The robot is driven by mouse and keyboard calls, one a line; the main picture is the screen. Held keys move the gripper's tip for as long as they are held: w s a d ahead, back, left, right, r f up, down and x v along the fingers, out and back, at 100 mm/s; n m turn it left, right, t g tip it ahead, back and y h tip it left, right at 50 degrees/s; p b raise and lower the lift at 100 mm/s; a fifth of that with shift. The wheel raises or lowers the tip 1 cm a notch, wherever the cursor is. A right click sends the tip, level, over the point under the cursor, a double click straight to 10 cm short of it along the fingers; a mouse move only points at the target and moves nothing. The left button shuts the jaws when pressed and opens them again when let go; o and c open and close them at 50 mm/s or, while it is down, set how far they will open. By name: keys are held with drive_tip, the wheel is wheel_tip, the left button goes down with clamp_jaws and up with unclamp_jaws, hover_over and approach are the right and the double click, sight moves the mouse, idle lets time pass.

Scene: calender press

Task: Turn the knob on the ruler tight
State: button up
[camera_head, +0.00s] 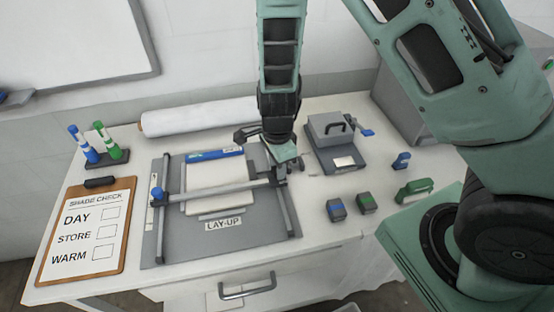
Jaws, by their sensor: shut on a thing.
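A lay-up board (250,228) with two side rails lies on the table. A ruler bar (222,191) crosses it from rail to rail. A blue knob (156,193) stands at the ruler's left end. My gripper (281,174) points down at the ruler's right end, by the right rail. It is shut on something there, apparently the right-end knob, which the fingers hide. How tight either knob is cannot be seen.
White sheets (218,177) and a blue strip (214,155) lie on the board. A white roll (200,117) is behind. A grey press (337,135) and small blue and green blocks (366,203) stand right. A clipboard (88,232) lies left.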

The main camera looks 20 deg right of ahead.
drive_tip(key=shift+m+p, duration=0.4)
drive_tip(key=shift+m, duration=0.4)
drive_tip(key=o, duration=1)
wheel_tip(320, 180, up, 17)
drive_tip(key=shift+r, duration=0.2)
